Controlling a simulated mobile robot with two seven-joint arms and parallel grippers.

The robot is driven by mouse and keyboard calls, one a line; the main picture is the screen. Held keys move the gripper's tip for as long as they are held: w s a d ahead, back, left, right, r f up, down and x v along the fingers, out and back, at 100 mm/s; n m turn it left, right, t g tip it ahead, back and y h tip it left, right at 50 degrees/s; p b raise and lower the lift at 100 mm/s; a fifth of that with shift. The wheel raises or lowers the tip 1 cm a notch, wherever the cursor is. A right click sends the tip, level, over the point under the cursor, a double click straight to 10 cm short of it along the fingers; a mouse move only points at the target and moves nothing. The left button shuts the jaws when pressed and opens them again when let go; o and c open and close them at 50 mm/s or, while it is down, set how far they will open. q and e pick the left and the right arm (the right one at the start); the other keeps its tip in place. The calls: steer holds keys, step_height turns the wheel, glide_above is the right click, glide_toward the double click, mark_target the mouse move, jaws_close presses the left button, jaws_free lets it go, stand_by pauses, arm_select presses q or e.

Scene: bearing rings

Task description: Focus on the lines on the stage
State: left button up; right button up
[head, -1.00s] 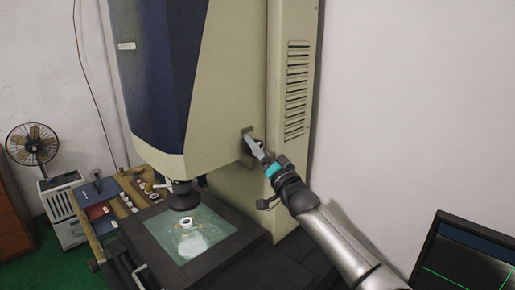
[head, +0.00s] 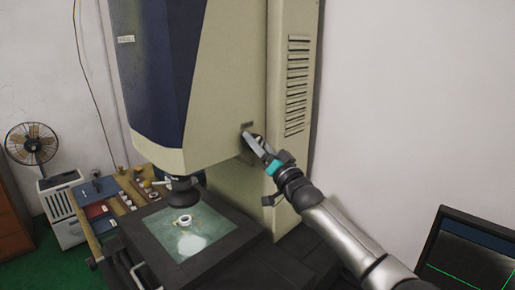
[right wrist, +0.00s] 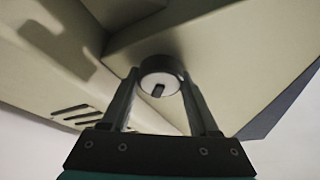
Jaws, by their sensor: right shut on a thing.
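The measuring machine has a blue and cream head (head: 200,80) over a dark stage (head: 235,250) with a lit glass plate (head: 215,232). A small white ring (head: 183,222) is on the glass, below the dark round lens (head: 181,188). No lines can be made out on the glass. My right gripper (head: 249,141) is at the lower right side of the machine head. In the right wrist view the right gripper (right wrist: 160,82) has its fingers on both sides of a round knob (right wrist: 160,72) with a dark slot in its face. My left gripper is not in view.
A monitor (head: 468,250) at the lower right shows green lines on a dark screen. A side table (head: 92,222) with small parts, a white cabinet (head: 62,215) and a fan (head: 32,144) are at the left. The wall to the right is bare.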

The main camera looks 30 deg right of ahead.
steer(key=n+y+b, duration=0.1)
steer(key=n, duration=0.1)
steer(key=n+y+b, duration=0.1)
steer(key=n, duration=0.2)
steer(key=shift+f+y, duration=0.1)
steer(key=shift+y, duration=0.3)
steer(key=shift+a+n+g+y+b, duration=0.1)
steer(key=shift+n+g+y+b, duration=0.2)
steer(key=shift+n+y, duration=0.85)
steer(key=shift+n+g+y+b, duration=0.1)
steer(key=shift+n+y+b, duration=0.25)
steer(key=shift+n, duration=1.8)
steer(key=o, duration=1.4)
steer(key=shift+c, duration=0.2)
steer(key=shift+s, duration=0.1)
steer(key=v, duration=1.5)
steer(key=shift+b, duration=0.45)
